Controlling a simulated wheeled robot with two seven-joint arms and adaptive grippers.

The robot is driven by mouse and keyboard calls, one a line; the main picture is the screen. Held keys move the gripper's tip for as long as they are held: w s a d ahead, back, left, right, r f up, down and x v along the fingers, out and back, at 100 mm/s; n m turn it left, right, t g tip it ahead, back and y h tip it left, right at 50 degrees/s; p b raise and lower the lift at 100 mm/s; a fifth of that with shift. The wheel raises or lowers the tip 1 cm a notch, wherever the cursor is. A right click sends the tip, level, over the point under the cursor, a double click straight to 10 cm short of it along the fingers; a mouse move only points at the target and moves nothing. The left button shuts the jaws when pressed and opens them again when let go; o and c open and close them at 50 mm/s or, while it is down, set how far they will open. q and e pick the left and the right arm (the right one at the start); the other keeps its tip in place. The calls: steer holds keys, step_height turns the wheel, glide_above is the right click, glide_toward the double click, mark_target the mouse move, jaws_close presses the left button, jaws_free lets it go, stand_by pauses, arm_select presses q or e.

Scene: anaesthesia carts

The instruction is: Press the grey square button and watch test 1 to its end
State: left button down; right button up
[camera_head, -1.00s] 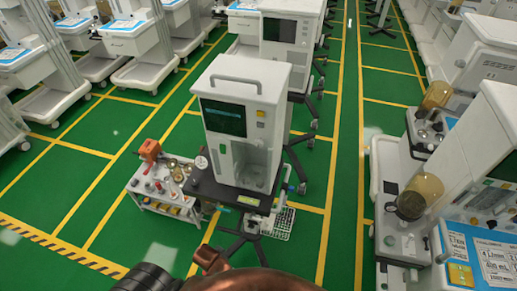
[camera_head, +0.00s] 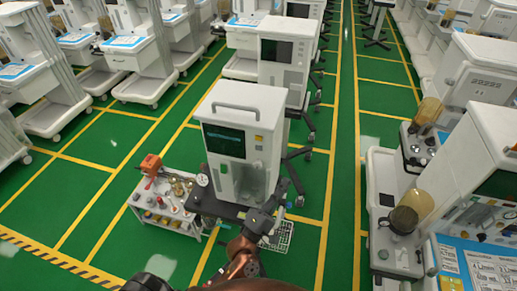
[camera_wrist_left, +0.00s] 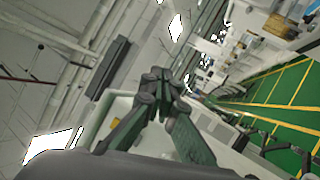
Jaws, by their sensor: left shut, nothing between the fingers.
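The white machine (camera_head: 245,103) stands on a dark tray top in the middle of the head view, with a dark screen (camera_head: 224,141) on its front. Right of the screen are a small yellow label and, just below it, a small greyish square (camera_head: 259,148), probably the grey button; details are too small to tell. The screen's text is not readable. My left gripper (camera_head: 282,187) is shut and empty, at the machine's lower right front, below the button and apart from it. In the left wrist view its dark fingers (camera_wrist_left: 164,80) meet before a pale, blurred machine top.
A small cart (camera_head: 165,220) with bottles and an orange tool stands left of the machine. A wire basket (camera_head: 280,236) hangs at its lower right. More machines stand behind and along the right. Green floor aisles lie open on both sides.

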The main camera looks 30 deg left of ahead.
mark_target(259, 148)
arm_select(q)
steer(key=s+a+n+g+y, duration=0.2)
steer(key=a+n+y, duration=0.3)
steer(key=n+y, duration=0.6)
steer(key=s+a+r+n+g+y, duration=0.1)
steer(key=a+n+g+y, duration=0.2)
steer(key=n, duration=1.4)
steer(key=a+y, duration=0.3)
steer(key=y, duration=0.4)
steer(key=shift+s+r+y, duration=0.3)
steer(key=shift+s+y, duration=0.05)
steer(key=shift+y, duration=0.05)
arm_select(e)
steer(key=shift+a, duration=0.3)
steer(key=shift+d, duration=0.1)
arm_select(q)
steer(key=w, duration=0.3)
steer(key=w+a, duration=0.1)
steer(key=w, duration=0.1)
steer(key=w+a, duration=0.1)
steer(key=w, duration=0.2)
steer(key=shift+w, duration=0.3)
arm_select(e)
steer(key=shift+f, duration=0.1)
steer(key=shift+d, duration=0.2)
